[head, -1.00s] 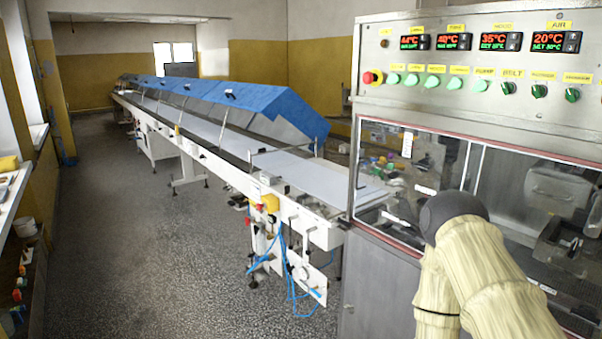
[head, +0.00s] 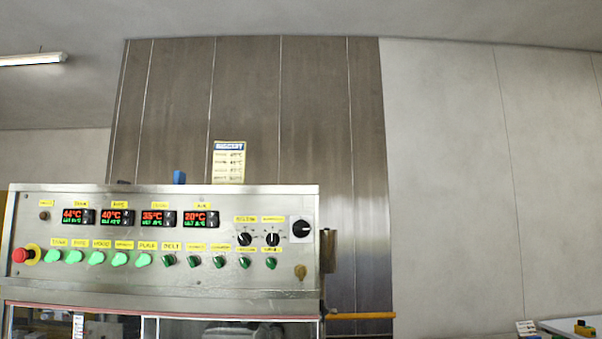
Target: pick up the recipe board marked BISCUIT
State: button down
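The recipe board (head: 229,163) is a small cream card with a dark blue header, and the header word looks like BISCUIT. It stands upright on top of the machine's control panel, right of the panel's middle, in front of the brown metal wall panels. Several lines of small temperature text are on it, too small to read surely. My gripper is not in view.
The control panel (head: 120,220) has lit displays, green buttons, black knobs and a red stop button (head: 20,255). A small blue object (head: 179,177) stands on its top edge left of the board. An orange bar (head: 362,315) juts out at the right.

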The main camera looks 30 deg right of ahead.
aim_at(228, 157)
jog(key=u, duration=1.1)
jog(key=i, duration=0.85)
jog(key=z, duration=1.4)
